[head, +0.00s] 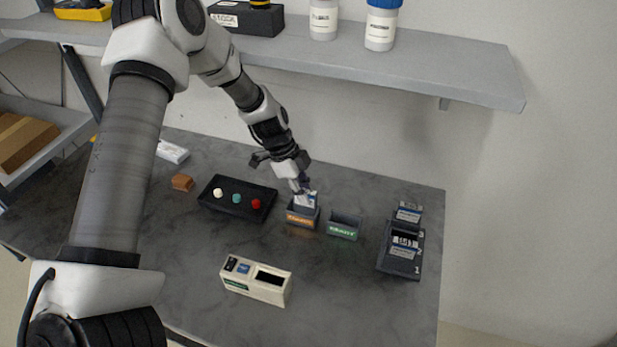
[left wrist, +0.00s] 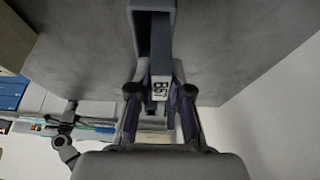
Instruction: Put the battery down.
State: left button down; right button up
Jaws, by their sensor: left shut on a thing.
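My left gripper (head: 300,186) is shut on a battery (head: 306,199), a white and blue block, at the mouth of the small grey box with an orange label (head: 302,217). The battery looks upright there; I cannot tell how deep its lower end sits. A similar box with a green label (head: 343,228) stands just to the right, and looks empty. My right gripper does not show in the head view.
A dark dock with numbered slots (head: 398,264) holds batteries at the right. A beige device (head: 256,281) with a dark opening stands in front. A black tray with coloured knobs (head: 237,198) lies left of the boxes. A shelf (head: 440,75) overhangs the back.

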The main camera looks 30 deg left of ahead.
pick_arm(q)
jog(key=shift+s+f, duration=0.2)
jog(key=shift+f, duration=0.25)
jog(key=shift+s+d+r, duration=0.3)
jog(key=shift+s+r, duration=0.1)
jog(key=shift+s, duration=0.1)
jog(key=shift+w+a+f, duration=0.15)
jog(key=shift+a+f, duration=0.05)
jog(key=shift+f, duration=0.15)
jog(key=c, duration=1.1)
grip_release()
jog(key=shift+w+a, duration=0.1)
jog(key=shift+w, duration=0.05)
jog(key=shift+r, duration=0.15)
jog(key=shift+d+r, duration=0.15)
jog(key=shift+d, duration=0.05)
jog(key=v, duration=0.4)
jog(key=shift+a+b, duration=0.1)
jog(key=shift+b, duration=0.25)
jog(key=s+a+b, duration=0.2)
jog(key=a+b, duration=0.1)
jog(key=a, duration=0.9)
jog(key=shift+s+r, duration=0.4)
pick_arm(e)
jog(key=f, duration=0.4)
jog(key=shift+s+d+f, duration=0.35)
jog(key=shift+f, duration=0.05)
